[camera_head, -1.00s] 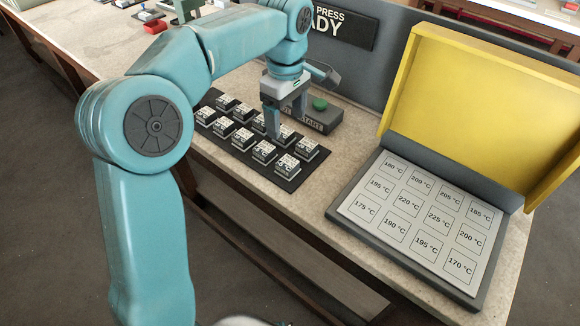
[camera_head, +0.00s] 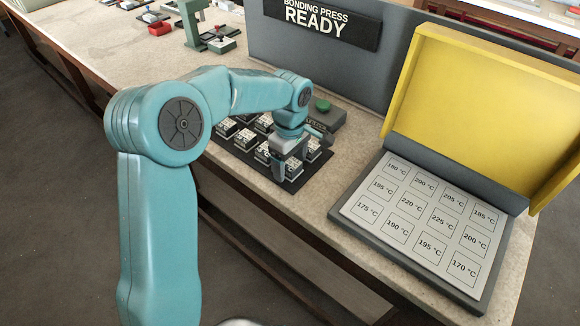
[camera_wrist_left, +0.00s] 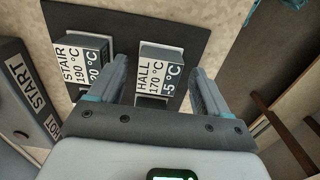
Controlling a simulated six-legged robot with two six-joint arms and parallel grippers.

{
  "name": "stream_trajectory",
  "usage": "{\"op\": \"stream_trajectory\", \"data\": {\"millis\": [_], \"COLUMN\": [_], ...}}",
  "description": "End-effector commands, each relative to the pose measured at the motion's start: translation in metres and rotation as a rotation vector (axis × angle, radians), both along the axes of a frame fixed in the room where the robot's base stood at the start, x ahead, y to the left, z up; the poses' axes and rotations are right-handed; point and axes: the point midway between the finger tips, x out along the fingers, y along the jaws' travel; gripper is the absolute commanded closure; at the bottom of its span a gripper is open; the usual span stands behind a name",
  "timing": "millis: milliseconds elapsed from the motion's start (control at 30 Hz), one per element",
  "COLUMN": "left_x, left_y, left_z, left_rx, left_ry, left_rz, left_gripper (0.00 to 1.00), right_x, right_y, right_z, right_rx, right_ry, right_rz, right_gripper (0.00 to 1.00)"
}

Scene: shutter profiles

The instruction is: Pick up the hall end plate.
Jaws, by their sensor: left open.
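The hall end plate (camera_wrist_left: 160,72) is a small grey block with a white label reading HALL, 170 °C and -5 °C. It sits on the black mat (camera_wrist_left: 215,22) in the left wrist view. My left gripper (camera_wrist_left: 163,88) is open, with one finger on each side of the hall block and visible space beside it. In the head view my left gripper (camera_head: 285,170) points down over the near right end of the mat and partly hides the blocks there. My right gripper is not in view.
A block labelled STAIR (camera_wrist_left: 85,60) stands left of the hall block, close to one finger. Several similar blocks (camera_head: 245,136) fill the mat. A START box with a green button (camera_head: 322,105) stands behind. The open press with a yellow lid (camera_head: 470,95) is at right.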

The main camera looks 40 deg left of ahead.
Motion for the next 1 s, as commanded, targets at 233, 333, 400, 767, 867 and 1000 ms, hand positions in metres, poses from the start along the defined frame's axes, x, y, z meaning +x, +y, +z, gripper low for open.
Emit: {"op": "stream_trajectory", "data": {"millis": [233,333,400,767,867,1000], "left_x": [0.0,0.0,0.0,0.001,0.001,0.001], "left_y": [0.0,0.0,0.0,0.0,0.0,0.0], "left_z": [0.0,0.0,0.0,0.009,0.023,0.056], "left_rx": [0.0,0.0,0.0,0.0,0.001,0.002], "left_ry": [0.0,0.0,0.0,-0.002,-0.004,-0.006], "left_rz": [0.0,0.0,-0.001,-0.001,-0.001,-0.001], "left_gripper": [0.48,0.81,0.83,0.83,0.83,0.83], "right_x": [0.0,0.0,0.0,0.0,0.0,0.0], "right_y": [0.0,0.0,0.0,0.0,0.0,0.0], "right_z": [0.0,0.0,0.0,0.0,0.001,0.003], "right_rx": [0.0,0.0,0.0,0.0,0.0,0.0], "right_ry": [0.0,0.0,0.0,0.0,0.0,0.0], "right_rz": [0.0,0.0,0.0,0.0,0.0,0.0], "right_gripper": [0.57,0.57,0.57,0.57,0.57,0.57]}}
